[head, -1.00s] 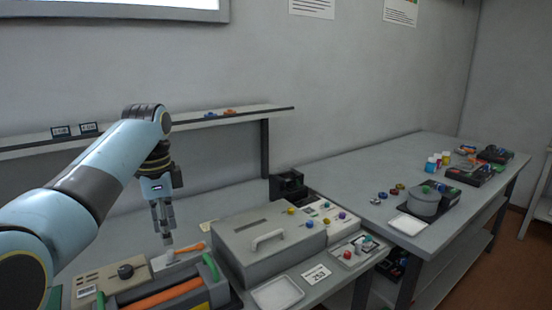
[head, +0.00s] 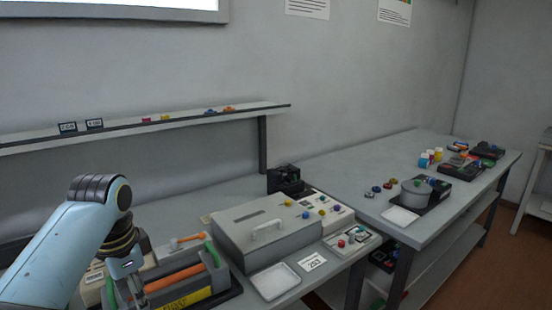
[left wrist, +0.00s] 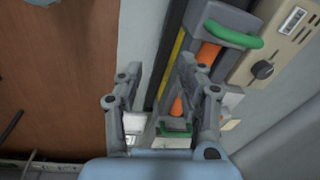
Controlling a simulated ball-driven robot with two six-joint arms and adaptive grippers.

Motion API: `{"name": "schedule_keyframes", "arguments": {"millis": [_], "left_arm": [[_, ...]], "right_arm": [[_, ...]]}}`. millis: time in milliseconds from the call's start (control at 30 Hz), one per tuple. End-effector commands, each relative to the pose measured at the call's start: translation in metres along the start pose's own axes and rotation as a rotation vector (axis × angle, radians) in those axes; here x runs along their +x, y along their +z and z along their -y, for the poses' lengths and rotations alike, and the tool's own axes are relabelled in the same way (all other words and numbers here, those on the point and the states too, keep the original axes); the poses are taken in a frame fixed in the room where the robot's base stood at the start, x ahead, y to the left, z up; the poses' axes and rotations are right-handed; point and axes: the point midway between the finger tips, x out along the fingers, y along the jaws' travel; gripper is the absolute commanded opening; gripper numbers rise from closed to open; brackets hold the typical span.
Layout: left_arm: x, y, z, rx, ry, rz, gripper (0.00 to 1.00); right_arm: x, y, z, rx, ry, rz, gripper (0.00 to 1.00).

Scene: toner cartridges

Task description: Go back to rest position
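My left arm comes in from the left in the head view. Its gripper (head: 132,290) points down at the left end of the cartridge unit, near the bottom of the picture. In the left wrist view the two fingers (left wrist: 166,95) stand apart with nothing visible between them. The cartridge unit, with an orange roller (head: 175,277) and green handles (head: 212,253), lies below the gripper on the near bench. It also shows beneath the fingers in the wrist view, with its green handle (left wrist: 233,36). My right gripper is not in view.
A grey box with a handle (head: 250,238) and a white tray (head: 276,281) stand right of the unit. A shelf (head: 190,120) runs along the wall behind. A second bench (head: 350,168) at the right holds cartridges, bottles and small parts.

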Motion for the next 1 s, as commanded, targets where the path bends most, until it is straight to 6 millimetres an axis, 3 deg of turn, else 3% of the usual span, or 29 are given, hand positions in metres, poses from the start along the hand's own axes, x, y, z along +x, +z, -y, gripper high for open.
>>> {"name": "schedule_keyframes", "arguments": {"millis": [167, 300, 400, 600, 900, 1000], "left_arm": [[0.013, 0.067, -0.045, -0.196, -0.053, -0.026, 0.38], [0.003, 0.114, -0.081, -0.350, -0.093, -0.065, 0.38], [-0.007, 0.137, -0.101, -0.427, -0.108, -0.091, 0.38], [-0.032, 0.171, -0.131, -0.542, -0.125, -0.133, 0.38], [-0.070, 0.203, -0.165, -0.665, -0.129, -0.187, 0.38], [-0.036, 0.200, -0.161, -0.666, -0.125, -0.174, 0.38]], "right_arm": [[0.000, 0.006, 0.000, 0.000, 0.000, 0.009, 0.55], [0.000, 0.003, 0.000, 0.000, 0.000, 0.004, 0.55], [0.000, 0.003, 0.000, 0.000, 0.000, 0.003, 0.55], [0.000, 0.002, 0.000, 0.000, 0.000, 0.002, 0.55], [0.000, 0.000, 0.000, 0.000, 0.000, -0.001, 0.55], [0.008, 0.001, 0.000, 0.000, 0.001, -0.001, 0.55]]}}
